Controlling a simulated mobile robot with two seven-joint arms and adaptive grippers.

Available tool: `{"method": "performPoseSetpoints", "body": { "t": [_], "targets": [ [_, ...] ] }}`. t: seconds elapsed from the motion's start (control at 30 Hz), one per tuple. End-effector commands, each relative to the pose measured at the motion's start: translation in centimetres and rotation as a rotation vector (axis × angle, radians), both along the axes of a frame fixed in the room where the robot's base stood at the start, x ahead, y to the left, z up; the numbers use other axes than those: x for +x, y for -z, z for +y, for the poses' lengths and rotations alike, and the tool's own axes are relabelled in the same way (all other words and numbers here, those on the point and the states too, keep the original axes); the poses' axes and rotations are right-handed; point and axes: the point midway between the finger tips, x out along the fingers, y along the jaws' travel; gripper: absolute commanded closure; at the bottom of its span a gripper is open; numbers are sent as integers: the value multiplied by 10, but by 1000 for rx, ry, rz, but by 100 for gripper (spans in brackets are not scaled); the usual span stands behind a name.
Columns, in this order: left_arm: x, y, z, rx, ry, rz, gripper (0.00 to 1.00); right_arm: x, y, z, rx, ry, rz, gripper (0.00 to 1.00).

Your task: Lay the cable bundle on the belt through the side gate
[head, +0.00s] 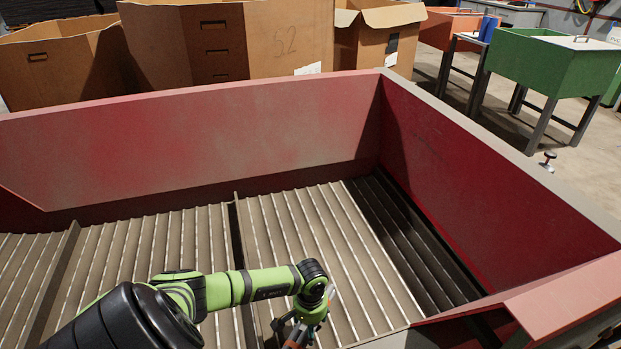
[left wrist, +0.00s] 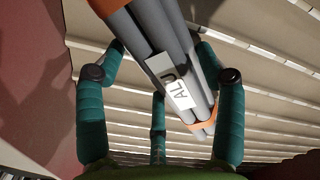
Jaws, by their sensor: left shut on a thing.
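The cable bundle (left wrist: 153,32) is a group of thick grey cables with orange bands near its ends and a white label reading AL. My left gripper (left wrist: 165,85) has its teal fingers around the bundle and is shut on it. In the head view the left gripper (head: 300,333) is at the bottom edge, over the slatted belt (head: 300,225), with most of the bundle cut off. The belt's slats lie behind the bundle in the wrist view; the gap between them cannot be told. I cannot clearly make out the side gate. My right gripper is not in view.
High red walls (head: 200,145) enclose the belt at the back and right. A sloped red panel (head: 570,300) is at the lower right. Cardboard boxes (head: 285,40) stand behind, and a green bin (head: 550,70) stands on legs beyond. The visible belt is bare.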

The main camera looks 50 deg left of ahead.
Motion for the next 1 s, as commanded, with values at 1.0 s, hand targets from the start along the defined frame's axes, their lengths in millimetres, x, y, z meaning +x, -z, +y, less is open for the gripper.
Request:
{"method": "performPoseSetpoints", "body": {
  "t": [1.0],
  "targets": [
    [1,-92,1,3,3,-3,7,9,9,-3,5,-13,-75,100]
  ]
}}
